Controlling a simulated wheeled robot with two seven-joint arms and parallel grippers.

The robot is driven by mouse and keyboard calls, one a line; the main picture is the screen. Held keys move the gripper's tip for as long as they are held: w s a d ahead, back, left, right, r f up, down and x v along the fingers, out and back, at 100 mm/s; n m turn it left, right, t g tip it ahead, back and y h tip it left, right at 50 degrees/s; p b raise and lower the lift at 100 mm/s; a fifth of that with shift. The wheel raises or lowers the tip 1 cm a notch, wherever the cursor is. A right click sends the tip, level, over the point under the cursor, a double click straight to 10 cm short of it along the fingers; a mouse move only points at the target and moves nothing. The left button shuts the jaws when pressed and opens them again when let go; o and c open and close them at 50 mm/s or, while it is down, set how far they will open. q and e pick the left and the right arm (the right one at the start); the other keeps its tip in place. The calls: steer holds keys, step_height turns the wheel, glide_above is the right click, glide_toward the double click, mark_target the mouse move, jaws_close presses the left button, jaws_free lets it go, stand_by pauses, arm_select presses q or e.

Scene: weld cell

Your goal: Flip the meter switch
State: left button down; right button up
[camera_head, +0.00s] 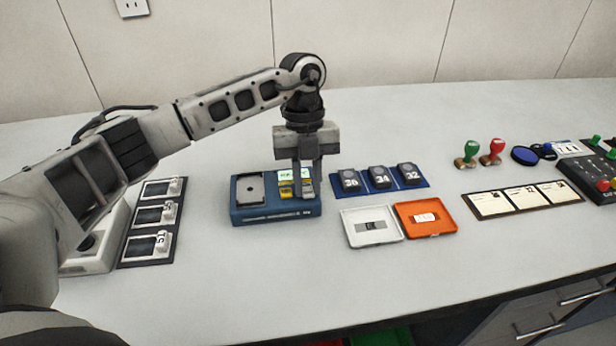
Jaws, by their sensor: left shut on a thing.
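The meter (262,212) is a blue box on the white table, with a grey plate with a dark round spot on its left half. On its right half are a lit green display (287,175) and yellow parts below it. My left gripper (303,190) points down over the right part of the meter. Its fingers are shut at the meter's top, on what seems to be the switch. The fingers hide the switch itself, so its position cannot be told. My right gripper is out of view.
A blue tray (361,190) with numbered dark blocks stands right of the meter. A white tray (358,239) and an orange tray (440,230) lie in front of it. A dark rack (137,246) is at the left. Stamps (491,154) and a card board (521,199) are farther right.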

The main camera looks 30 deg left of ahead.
arm_select(q)
steer(key=shift+r, duration=0.1)
steer(key=c, duration=1.6)
jaws_free()
steer(key=shift+o, duration=0.2)
steer(key=v, duration=1.6)
steer(key=shift+s, duration=0.15)
